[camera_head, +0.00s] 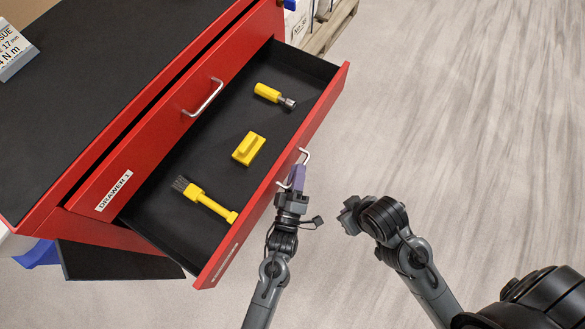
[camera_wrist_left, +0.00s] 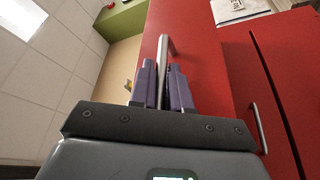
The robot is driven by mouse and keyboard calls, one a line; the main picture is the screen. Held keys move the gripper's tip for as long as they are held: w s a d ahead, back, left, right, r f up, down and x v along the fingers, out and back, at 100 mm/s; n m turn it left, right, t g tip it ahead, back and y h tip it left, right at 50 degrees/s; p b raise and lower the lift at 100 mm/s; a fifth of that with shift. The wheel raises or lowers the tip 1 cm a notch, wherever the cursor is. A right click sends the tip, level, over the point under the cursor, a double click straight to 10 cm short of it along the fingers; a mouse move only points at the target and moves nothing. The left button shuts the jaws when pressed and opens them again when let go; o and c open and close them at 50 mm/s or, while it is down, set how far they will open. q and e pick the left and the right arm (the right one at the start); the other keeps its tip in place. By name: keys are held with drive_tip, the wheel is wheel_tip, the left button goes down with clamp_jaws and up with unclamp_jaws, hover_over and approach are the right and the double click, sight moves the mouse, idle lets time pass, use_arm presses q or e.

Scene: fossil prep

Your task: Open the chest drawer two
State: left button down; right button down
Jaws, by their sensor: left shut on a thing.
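The red tool chest (camera_head: 150,90) has its second drawer (camera_head: 280,160) pulled well out, below the drawer labelled DRAWER 1 (camera_head: 115,190), which is nearly flush. My left gripper (camera_head: 299,178) is shut on the silver handle (camera_head: 305,156) of the open drawer. The left wrist view shows the handle (camera_wrist_left: 168,48) between the purple fingers (camera_wrist_left: 163,88). Inside the drawer lie a yellow-handled brush (camera_head: 205,198), a yellow block (camera_head: 248,148) and a yellow-handled tool (camera_head: 272,94). My right gripper (camera_head: 350,212) is to the right of the drawer, over the floor, touching nothing; its fingers are unclear.
The chest has a black top (camera_head: 90,80) with a sign (camera_head: 14,48) at the far left. A wooden pallet (camera_head: 328,28) with white boxes stands behind the drawer. The grey floor (camera_head: 470,110) on the right is clear.

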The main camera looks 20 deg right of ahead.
use_arm(q)
drive_tip(key=c, duration=1.4)
unclamp_jaws()
drive_tip(key=shift+c, duration=0.2)
drive_tip(key=shift+s+a, duration=0.1)
drive_tip(key=shift+s+a+f, duration=0.1)
drive_tip(key=shift+s+a, duration=0.1)
drive_tip(key=shift+s, duration=0.1)
drive_tip(key=p+v, duration=0.3)
drive_tip(key=v, duration=0.7)
